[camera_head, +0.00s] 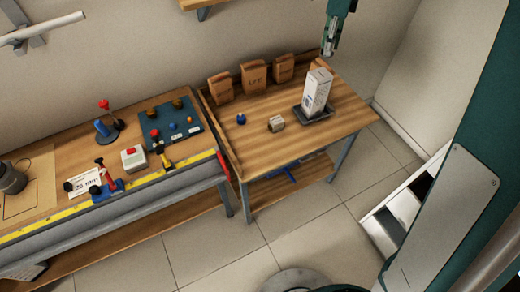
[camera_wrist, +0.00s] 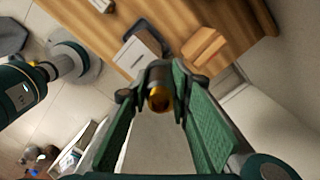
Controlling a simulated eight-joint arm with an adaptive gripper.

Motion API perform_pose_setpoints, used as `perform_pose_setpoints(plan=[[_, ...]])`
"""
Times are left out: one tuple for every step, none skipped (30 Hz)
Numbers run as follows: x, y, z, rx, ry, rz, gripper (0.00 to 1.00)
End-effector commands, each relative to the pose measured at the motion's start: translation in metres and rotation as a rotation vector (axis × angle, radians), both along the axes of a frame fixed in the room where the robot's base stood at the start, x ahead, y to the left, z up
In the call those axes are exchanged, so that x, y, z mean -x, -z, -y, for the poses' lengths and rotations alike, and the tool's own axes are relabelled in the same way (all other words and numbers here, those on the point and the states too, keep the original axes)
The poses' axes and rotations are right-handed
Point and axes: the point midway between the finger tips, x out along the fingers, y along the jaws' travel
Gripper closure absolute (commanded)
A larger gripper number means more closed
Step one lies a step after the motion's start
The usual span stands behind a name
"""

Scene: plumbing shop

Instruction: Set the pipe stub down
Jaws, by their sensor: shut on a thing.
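My gripper (camera_head: 328,46) hangs over the back right part of the small wooden table (camera_head: 346,120), above the white carton. In the wrist view, its green fingers (camera_wrist: 160,92) are shut on the pipe stub (camera_wrist: 159,98), a short dark piece with a brass-orange open end facing the camera. The stub is held clear of the tabletop. In the head view the stub is too small to make out at the fingertips.
A white carton (camera_head: 316,90) stands on a dark tray (camera_head: 303,117). Brown packages (camera_head: 254,77) line the table's back. A blue item (camera_head: 241,118) and small box (camera_head: 276,124) sit near the left. The front right tabletop is clear. A cluttered workbench (camera_head: 66,145) adjoins at left.

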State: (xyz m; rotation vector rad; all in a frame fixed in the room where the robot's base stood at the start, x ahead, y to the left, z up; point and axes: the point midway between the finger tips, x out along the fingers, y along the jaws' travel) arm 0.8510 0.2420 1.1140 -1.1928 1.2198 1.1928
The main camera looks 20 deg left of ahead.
Motion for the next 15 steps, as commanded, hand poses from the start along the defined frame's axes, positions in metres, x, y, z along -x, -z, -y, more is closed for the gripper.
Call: perform_pose_setpoints(plan=[[0.014, -0.001, -0.013, 0.0, -0.005, 0.0, 1.0], [0.022, -0.002, -0.019, 0.0, -0.006, 0.0, 1.0], [0.031, -0.002, -0.028, 0.0, -0.007, 0.0, 1.0], [0.039, -0.002, -0.034, 0.0, -0.007, 0.0, 1.0], [0.047, -0.003, -0.04, 0.0, -0.007, 0.0, 1.0], [0.057, -0.003, -0.048, 0.0, -0.009, 0.0, 1.0], [0.065, -0.003, -0.053, 0.0, -0.009, 0.0, 1.0], [0.073, -0.003, -0.058, 0.0, -0.009, 0.0, 1.0], [0.083, -0.003, -0.066, 0.0, -0.011, 0.0, 1.0], [0.091, -0.003, -0.071, 0.0, -0.01, 0.0, 1.0], [0.099, -0.003, -0.076, 0.0, -0.011, 0.0, 1.0], [0.11, -0.003, -0.083, 0.0, -0.013, 0.0, 1.0], [0.118, -0.003, -0.087, 0.0, -0.012, 0.0, 1.0], [0.125, -0.003, -0.092, 0.0, -0.013, 0.0, 1.0], [0.137, -0.003, -0.098, 0.0, -0.015, 0.0, 1.0]])
